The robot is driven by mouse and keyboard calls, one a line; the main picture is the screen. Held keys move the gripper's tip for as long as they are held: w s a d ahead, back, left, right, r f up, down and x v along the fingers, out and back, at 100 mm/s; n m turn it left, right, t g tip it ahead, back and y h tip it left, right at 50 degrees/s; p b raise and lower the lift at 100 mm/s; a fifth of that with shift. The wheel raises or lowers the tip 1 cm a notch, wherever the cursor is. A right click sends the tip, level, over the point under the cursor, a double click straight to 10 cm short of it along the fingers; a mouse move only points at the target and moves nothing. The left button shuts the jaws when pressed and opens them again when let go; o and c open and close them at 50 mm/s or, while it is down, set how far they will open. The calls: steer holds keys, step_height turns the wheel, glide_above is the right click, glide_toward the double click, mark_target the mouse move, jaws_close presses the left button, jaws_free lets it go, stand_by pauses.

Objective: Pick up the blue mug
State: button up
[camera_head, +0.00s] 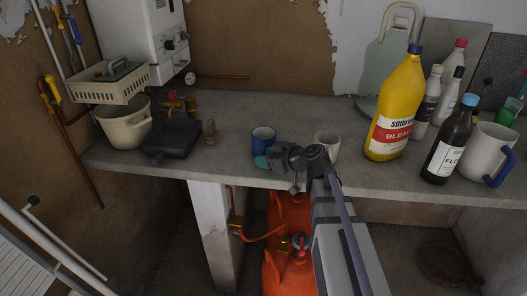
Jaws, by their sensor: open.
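The blue mug (263,135) stands upright on the grey countertop (240,108), near its front edge, left of a small white mug (328,141). My gripper (264,160) is at the end of my arm, which reaches up from the bottom right. It is just in front of the blue mug and overlaps its lower part in the picture. The gripper is open, and I see nothing held in it. The fingertips are small and dark here, and I cannot tell whether they touch the mug. The mug's lower front is partly hidden.
A yellow bleach bottle (396,105), a dark bottle (448,145) and a large white mug with a blue handle (488,150) stand at right. A black pan (172,138) and a cream pot (127,128) are at left. Orange gas cylinders (287,215) stand below the counter.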

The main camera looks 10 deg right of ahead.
steer(key=shift+w+a+f, duration=0.25)
steer(key=shift+w+a, duration=0.05)
steer(key=shift+r, duration=0.1)
steer(key=shift+s, duration=0.1)
jaws_close()
